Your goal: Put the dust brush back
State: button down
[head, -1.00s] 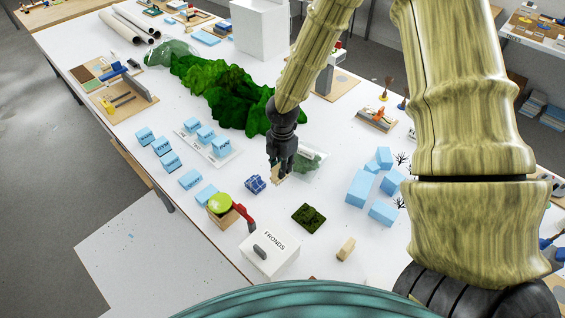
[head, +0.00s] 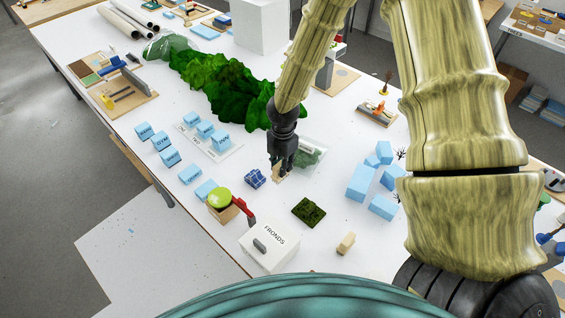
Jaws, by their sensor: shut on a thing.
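My gripper (head: 281,163) points down over the middle of the white table, shut on a small tan thing (head: 279,174). The tan thing is mostly hidden by the fingers. It may be the dust brush, but it is too small to tell. It is at or just above the table top; I cannot tell if it touches. A dark blue gridded block (head: 255,178) is just left of it, and a clear-cased green piece (head: 312,154) is just right and behind.
A white FRONDS box (head: 270,247), a green moss square (head: 308,212) and a tan block (head: 346,243) stand nearer me. Pale blue blocks (head: 361,183) stand right, labelled blue blocks (head: 161,141) left. A green hill model (head: 222,88) lies behind. Bare table surrounds the moss square.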

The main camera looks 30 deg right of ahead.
jog(key=shift+f+b, duration=2.9)
jog(key=shift+f, duration=2.9)
jog(key=shift+f, duration=0.25)
jog(key=c, duration=1.2)
grip_release()
jog(key=shift+d+r, duration=0.1)
jog(key=shift+r, duration=5.9)
